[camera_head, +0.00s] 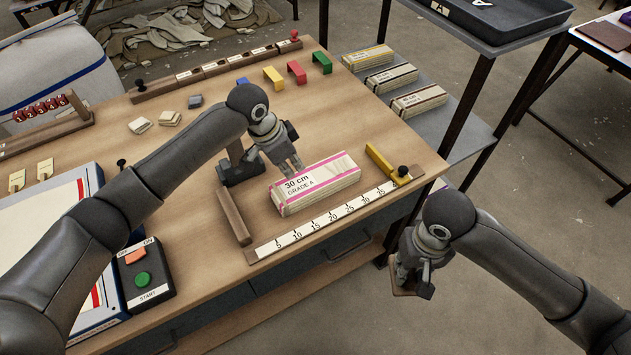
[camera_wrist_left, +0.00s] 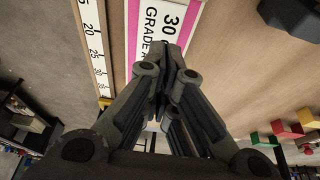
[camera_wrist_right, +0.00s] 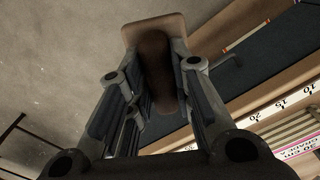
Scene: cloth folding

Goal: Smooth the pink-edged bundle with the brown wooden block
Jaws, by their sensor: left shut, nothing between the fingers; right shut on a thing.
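The pink-edged bundle (camera_head: 322,184), labelled 30 cm GRADE A, lies on the table behind the ruler strip. It also shows in the left wrist view (camera_wrist_left: 150,22) and at the edge of the right wrist view (camera_wrist_right: 298,148). My left gripper (camera_head: 296,168) is shut and empty, close above the bundle's back left end; I cannot tell whether it touches. My right gripper (camera_head: 408,284) is off the table's front edge, over the floor. It is shut on the brown wooden block (camera_wrist_right: 155,50), which is mostly hidden in the head view.
The ruler strip (camera_head: 318,222) runs along the table's front edge, with a yellow piece (camera_head: 380,160) at its right end. A brown bar (camera_head: 234,217) stands left of the bundle. A control box (camera_head: 146,280) is at front left. Several other bundles (camera_head: 393,77) lie on a grey shelf.

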